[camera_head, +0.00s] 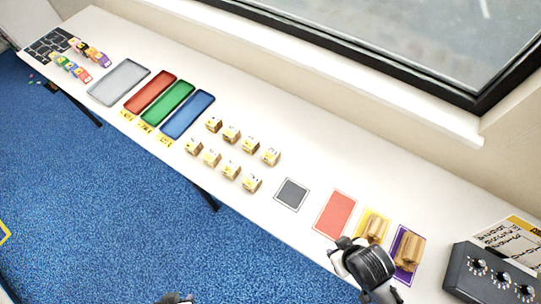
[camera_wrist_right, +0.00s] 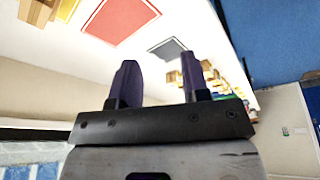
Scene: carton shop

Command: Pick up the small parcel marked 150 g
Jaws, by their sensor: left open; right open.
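Several small tan parcels with pale, marked tops stand in two rows mid-table; the front right one (camera_head: 251,183) and the back right one (camera_head: 270,156) are nearest the grey mat. Their marks are too small to read, so I cannot tell which says 150 g. My left gripper (camera_head: 176,298) shows only as a dark tip at the bottom edge, over the floor and away from the parcels. My right gripper (camera_wrist_right: 158,68) has two dark purple fingers spread apart with nothing between them. Some parcels (camera_wrist_right: 212,76) show beyond its fingers in the right wrist view.
A grey mat (camera_head: 291,194), a red mat (camera_head: 336,214), and yellow and purple mats bearing brown blocks (camera_head: 376,229) lie to the right. Red, green and blue trays (camera_head: 188,114) and a grey tray (camera_head: 119,82) lie left. A dark knobbed box (camera_head: 490,275) stands far right.

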